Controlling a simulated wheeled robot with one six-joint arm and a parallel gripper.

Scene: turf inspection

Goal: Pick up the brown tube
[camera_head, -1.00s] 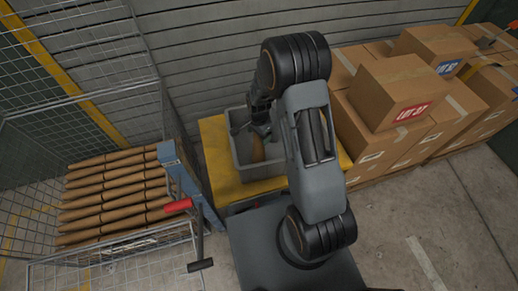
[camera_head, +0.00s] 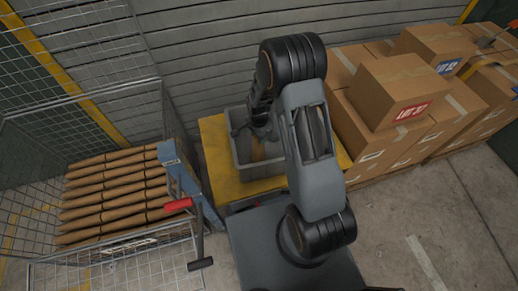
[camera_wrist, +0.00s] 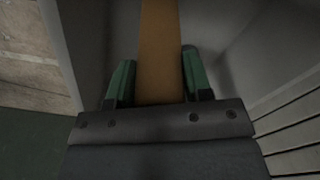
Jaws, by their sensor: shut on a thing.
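A brown tube (camera_wrist: 160,35) runs up the middle of the wrist view, between the two green fingers of my gripper (camera_wrist: 158,62). The gripper is shut on it, with one finger along each side. In the head view, a small part of the tube (camera_head: 258,152) shows inside a grey bin (camera_head: 241,163), below my wrist. The fingers are hard to make out there because my arm covers much of that area. The tube's far end runs out of the wrist view.
The bin stands on a yellow platform (camera_head: 222,187). At left, a wire cage cart (camera_head: 105,262) holds several brown tubes (camera_head: 115,190), with a blue post (camera_head: 185,178) and red handle beside the platform. Cardboard boxes (camera_head: 400,90) are stacked at right. A slatted wall stands close behind.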

